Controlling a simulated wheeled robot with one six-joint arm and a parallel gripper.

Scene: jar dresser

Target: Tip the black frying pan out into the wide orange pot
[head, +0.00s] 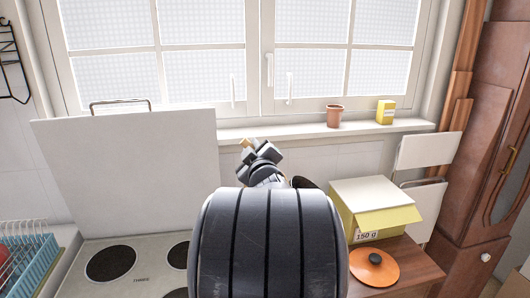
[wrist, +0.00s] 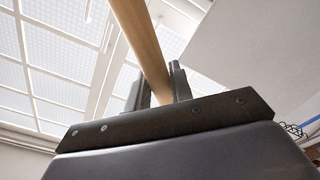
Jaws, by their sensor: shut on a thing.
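My gripper (head: 262,158) is raised in front of the wall below the window. In the wrist view my gripper (wrist: 160,95) is shut on a tan wooden handle (wrist: 138,38), which runs up out of the picture. The handle's end (head: 246,143) also shows in the head view. A dark rounded edge (head: 305,183) shows just right of my arm, probably part of the black frying pan; the rest is hidden. Its tilt and contents cannot be told. The wide orange pot cannot be made out. A flat orange lid (head: 375,266) with a black knob lies on the wooden top at right.
A yellow and white box (head: 375,206) marked 150 g stands behind the lid. A stove (head: 137,277) with its white cover raised (head: 130,165) is at left, beside a blue dish rack (head: 33,262). A clay pot (head: 334,115) and a yellow packet (head: 385,111) stand on the sill.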

